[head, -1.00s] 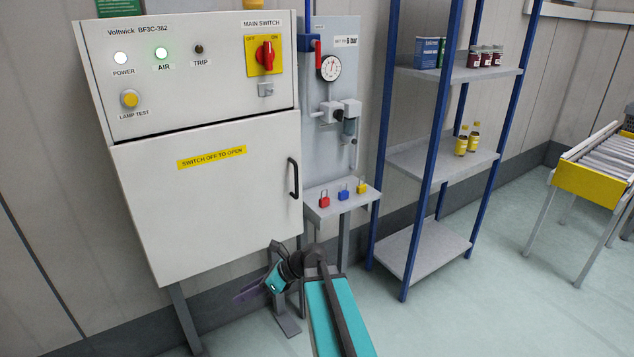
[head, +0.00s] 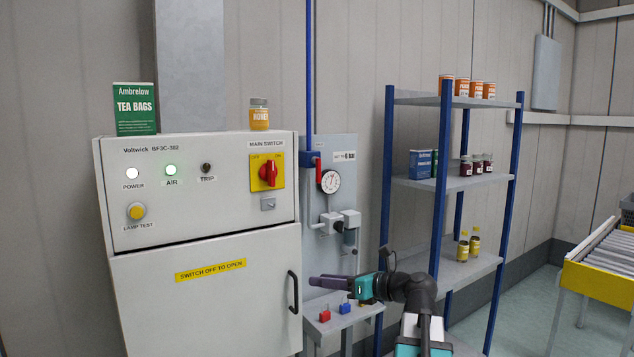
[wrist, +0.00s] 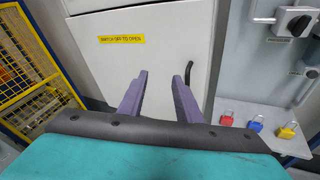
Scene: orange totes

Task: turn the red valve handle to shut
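The red valve handle (head: 318,169) points straight down beside the blue valve body (head: 308,158), in line with the blue vertical pipe (head: 309,70). It is on the grey panel right of the cabinet, just left of the gauge (head: 331,181). The handle does not show in the wrist view. My gripper (head: 312,281) is below the handle and apart from it, its purple fingers pointing left in front of the padlock shelf. In the wrist view my gripper (wrist: 164,76) is open and empty, with the white cabinet door beyond its fingertips.
The cabinet (head: 205,290) has a black door handle (head: 293,292) and a red main switch (head: 268,172). A red padlock (head: 324,315) and a blue padlock (head: 345,307) are on a small shelf. A yellow padlock (wrist: 287,131) is beside them. Blue-posted shelving (head: 388,160) stands right.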

